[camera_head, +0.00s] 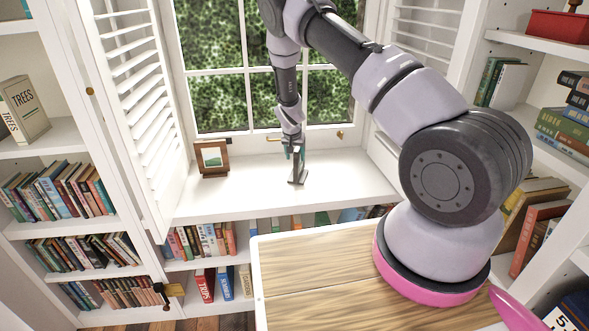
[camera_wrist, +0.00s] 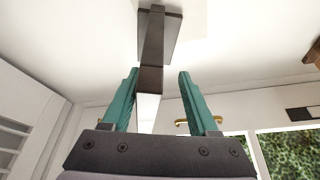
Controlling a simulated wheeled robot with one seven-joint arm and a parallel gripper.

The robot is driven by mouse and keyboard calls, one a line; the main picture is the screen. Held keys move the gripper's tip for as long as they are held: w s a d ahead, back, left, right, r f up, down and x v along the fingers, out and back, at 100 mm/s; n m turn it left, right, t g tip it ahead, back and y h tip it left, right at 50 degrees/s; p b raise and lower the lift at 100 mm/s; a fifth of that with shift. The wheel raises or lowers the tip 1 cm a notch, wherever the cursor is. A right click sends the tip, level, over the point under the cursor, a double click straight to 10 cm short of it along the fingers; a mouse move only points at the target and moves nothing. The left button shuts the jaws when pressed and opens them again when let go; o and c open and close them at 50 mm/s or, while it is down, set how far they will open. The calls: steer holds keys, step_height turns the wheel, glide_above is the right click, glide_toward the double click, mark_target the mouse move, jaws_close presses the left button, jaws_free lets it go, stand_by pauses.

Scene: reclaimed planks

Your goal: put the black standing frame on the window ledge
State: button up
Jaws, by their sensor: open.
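The black standing frame (camera_head: 299,172) stands upright on the white window ledge (camera_head: 245,190), right of the ledge's middle, with its flat foot on the surface. In the wrist view its dark edge (camera_wrist: 152,50) runs between my teal fingertips, with the foot at the top of the picture. My gripper (camera_head: 297,152) is open around the frame's upper part, pointing down. In the wrist view my gripper (camera_wrist: 158,75) shows a clear gap between the right finger and the frame; the left finger is very close, and I cannot tell if it touches.
A brown wooden picture frame (camera_head: 212,158) stands on the ledge to the left. The window (camera_head: 230,100) with brass handles is behind, and a louvred shutter (camera_head: 135,100) is at the left. Bookshelves flank both sides. The ledge between the two frames is clear.

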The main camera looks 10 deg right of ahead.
steer(key=shift+d, duration=0.35)
steer(key=c, duration=0.5)
jaws_close()
steer(key=shift+a, duration=0.35)
